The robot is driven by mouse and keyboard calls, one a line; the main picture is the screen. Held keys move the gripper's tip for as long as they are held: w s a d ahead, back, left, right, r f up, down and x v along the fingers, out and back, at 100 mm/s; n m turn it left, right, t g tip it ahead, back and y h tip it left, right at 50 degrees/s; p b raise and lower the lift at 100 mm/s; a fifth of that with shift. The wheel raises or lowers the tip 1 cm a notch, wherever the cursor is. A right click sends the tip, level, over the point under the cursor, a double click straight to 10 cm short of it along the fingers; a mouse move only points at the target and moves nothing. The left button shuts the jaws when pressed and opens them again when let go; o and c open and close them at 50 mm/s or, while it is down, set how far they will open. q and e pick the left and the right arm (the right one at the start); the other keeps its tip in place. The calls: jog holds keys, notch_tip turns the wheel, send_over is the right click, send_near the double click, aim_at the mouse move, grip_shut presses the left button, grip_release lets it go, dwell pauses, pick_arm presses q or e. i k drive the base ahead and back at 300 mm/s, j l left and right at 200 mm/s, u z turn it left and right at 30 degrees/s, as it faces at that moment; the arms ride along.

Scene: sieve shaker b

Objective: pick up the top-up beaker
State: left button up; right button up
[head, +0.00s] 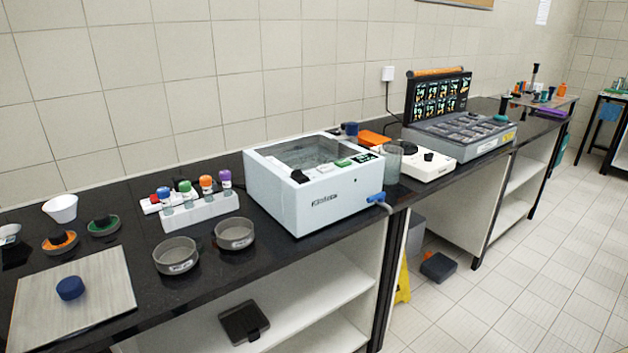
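A clear, greyish beaker (393,164) stands upright on the black bench top, just right of the pale blue machine (318,205) and left of a white balance-like device (427,162). It is the only beaker-like vessel I can make out, and the machine's right side is close to it. Its contents are too small to tell. Neither of my grippers is in view.
Two grey sieves (176,255), a white rack of capped bottles (200,211) and a grey board (102,305) stand left. The floor in front is mostly clear.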

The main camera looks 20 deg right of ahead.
aim_at(389, 165)
jog(key=i+l, duration=0.15)
jog(key=l, duration=0.25)
jog(key=i+l, duration=0.15)
jog(key=l, duration=0.2)
jog(key=i+l+z, duration=0.1)
jog(key=l, duration=0.3)
